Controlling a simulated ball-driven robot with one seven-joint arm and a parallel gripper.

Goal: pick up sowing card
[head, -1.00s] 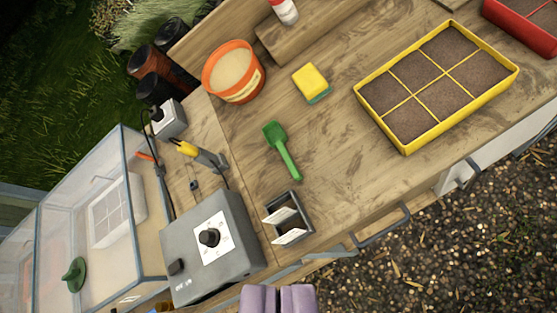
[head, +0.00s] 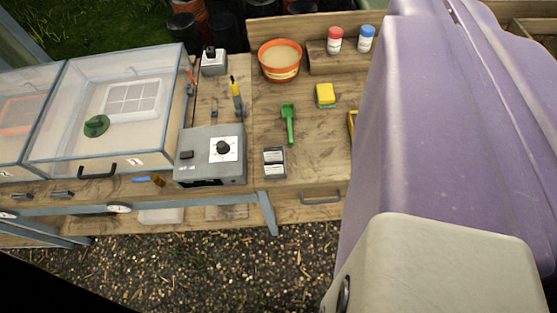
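Two pale cards stand in a small dark holder (head: 264,164) near the front edge of the wooden bench, right of the grey control box. One pale card (head: 274,157) is behind the other (head: 274,170). I cannot read which is the sowing card. My gripper's fingertips are not in view now. A large purple and beige part of my own arm fills the right side and hides that part of the bench.
The grey box (head: 199,166) with a dial stands left of the holder. A green scoop (head: 289,122), yellow sponge (head: 325,94) and orange pot (head: 280,72) lie behind. A clear-lidded propagator (head: 60,120) stands left. A drawer handle (head: 321,200) juts out in front.

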